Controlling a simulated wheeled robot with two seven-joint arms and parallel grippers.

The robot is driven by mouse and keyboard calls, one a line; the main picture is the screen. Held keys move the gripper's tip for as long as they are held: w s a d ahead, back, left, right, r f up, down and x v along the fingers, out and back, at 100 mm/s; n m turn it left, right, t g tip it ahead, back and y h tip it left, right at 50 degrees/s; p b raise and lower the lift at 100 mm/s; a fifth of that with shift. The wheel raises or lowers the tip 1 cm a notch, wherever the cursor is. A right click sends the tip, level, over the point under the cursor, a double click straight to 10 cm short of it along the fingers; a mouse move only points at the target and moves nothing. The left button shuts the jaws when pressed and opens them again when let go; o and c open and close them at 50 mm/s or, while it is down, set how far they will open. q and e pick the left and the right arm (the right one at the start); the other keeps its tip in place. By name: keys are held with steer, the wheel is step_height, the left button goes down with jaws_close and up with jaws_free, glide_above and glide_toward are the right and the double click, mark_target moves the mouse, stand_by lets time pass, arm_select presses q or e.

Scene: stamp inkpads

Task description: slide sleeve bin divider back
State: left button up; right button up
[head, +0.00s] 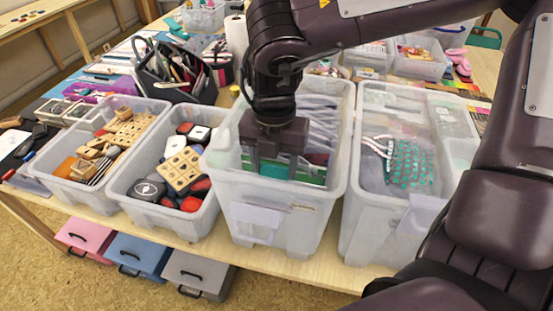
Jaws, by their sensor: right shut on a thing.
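The sleeve bin (275,205) is a tall translucent bin on the table, third from the left in the head view. Clear plastic sleeves (318,112) stand in its back part, and green-edged flat pieces (312,174) show near its front. My right gripper (273,170) reaches down into the front half of this bin, its fingers pointing down. It is shut on what seems to be the bin divider, which is mostly hidden by the fingers and the bin's front wall. My left gripper is not in view.
Two lower bins, one with wooden stamps (122,130) and one with inkpads (148,188), stand left. A lidded bin (400,205) stands close on the right. A black tool caddy (172,72) is behind. My right arm covers the right side.

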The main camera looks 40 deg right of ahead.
steer(key=shift+a+r, duration=0.1)
steer(key=shift+a, duration=0.05)
steer(key=o, duration=1.4)
steer(key=shift+w+d, duration=0.1)
steer(key=shift+d, duration=0.2)
steer(key=shift+a, duration=0.15)
step_height(320, 180, up, 8)
steer(key=shift+f, duration=0.15)
